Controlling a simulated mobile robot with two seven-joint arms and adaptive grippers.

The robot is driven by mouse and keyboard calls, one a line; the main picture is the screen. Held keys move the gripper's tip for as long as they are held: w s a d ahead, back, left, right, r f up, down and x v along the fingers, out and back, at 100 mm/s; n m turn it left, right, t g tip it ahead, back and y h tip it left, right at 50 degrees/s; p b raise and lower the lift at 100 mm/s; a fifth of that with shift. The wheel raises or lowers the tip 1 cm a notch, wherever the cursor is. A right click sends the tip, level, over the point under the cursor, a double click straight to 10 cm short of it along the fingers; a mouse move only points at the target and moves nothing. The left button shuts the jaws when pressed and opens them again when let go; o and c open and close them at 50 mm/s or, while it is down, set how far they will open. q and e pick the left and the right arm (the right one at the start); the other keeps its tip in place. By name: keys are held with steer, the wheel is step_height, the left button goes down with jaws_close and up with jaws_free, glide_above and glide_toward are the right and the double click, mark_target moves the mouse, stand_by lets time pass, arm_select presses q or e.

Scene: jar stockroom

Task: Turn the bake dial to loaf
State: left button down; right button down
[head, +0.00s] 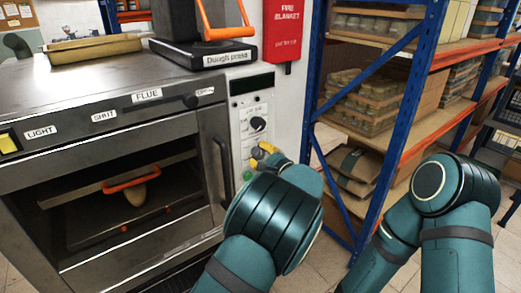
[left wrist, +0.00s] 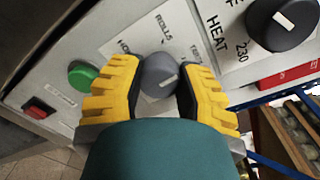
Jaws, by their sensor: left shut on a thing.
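The bake dial (left wrist: 160,75) is a grey knob on the oven's pale control panel, in the left wrist view. My left gripper (left wrist: 160,88) has its yellow ridged fingers closed on either side of it, shut on the dial. A pale pointer mark shows at the dial's lower right. The label ROLLS stands above it, with partly hidden lettering to the left and right; I cannot make out a loaf label. In the head view the left gripper (head: 262,152) is at the lower panel, and its wrist hides much of the dial. My right arm shows at right, its gripper out of view.
A black heat dial (left wrist: 285,22) sits close by on the panel, also seen above my gripper in the head view (head: 258,124). A green button (left wrist: 83,73) and red switch (left wrist: 39,109) are beside the left finger. A blue-framed shelf (head: 378,60) stands right of the oven.

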arm_select(q)
steer(key=m+p, duration=0.2)
steer(key=shift+r+m, duration=0.25)
steer(key=shift+m, duration=0.15)
steer(key=m+p, duration=0.2)
steer(key=m, duration=0.1)
steer(key=shift+m+p, duration=0.3)
steer(key=shift+p, duration=0.05)
steer(key=m+p, duration=0.2)
steer(key=m, duration=0.1)
steer(key=shift+m, duration=0.3)
steer(key=m+p, duration=0.2)
steer(key=m, duration=0.1)
steer(key=shift+w+m+y+p, duration=0.1)
steer(key=shift+m+y+p, duration=0.2)
steer(key=shift+p, duration=0.05)
steer(key=shift+m+p, duration=0.6)
steer(key=shift+m, duration=1.5)
